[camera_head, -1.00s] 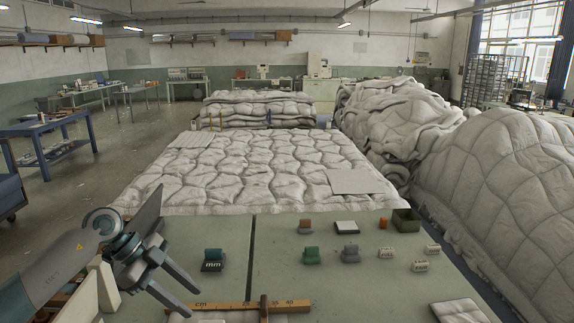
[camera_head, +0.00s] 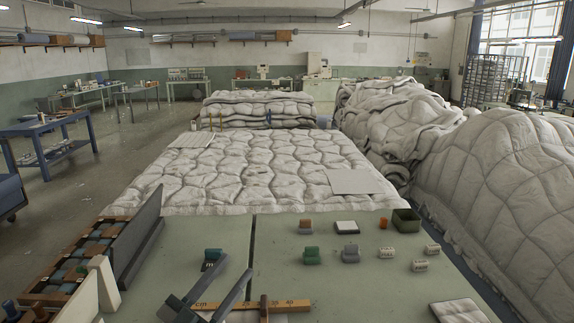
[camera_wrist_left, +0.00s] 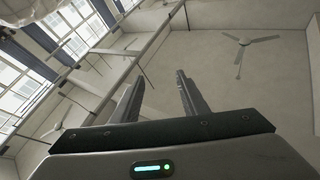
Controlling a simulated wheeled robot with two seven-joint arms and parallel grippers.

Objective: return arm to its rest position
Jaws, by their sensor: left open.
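My left gripper (camera_head: 208,292) is at the bottom of the head view, over the front of the green table (camera_head: 350,295). Its two fingers are spread apart with nothing between them. It partly covers the left part of a wooden ruler (camera_head: 285,306). In the left wrist view the open fingers (camera_wrist_left: 160,95) point up toward the ceiling and windows, and nothing is between them. My right gripper is not in view.
Small stamp-like blocks, such as a green one (camera_head: 311,256) and a grey one (camera_head: 350,253), stand on the table. A dark green box (camera_head: 406,220) is at the back right. A wooden rack (camera_head: 88,250) stands at left. A quilted duvet (camera_head: 250,170) lies beyond; heaps (camera_head: 510,180) rise at right.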

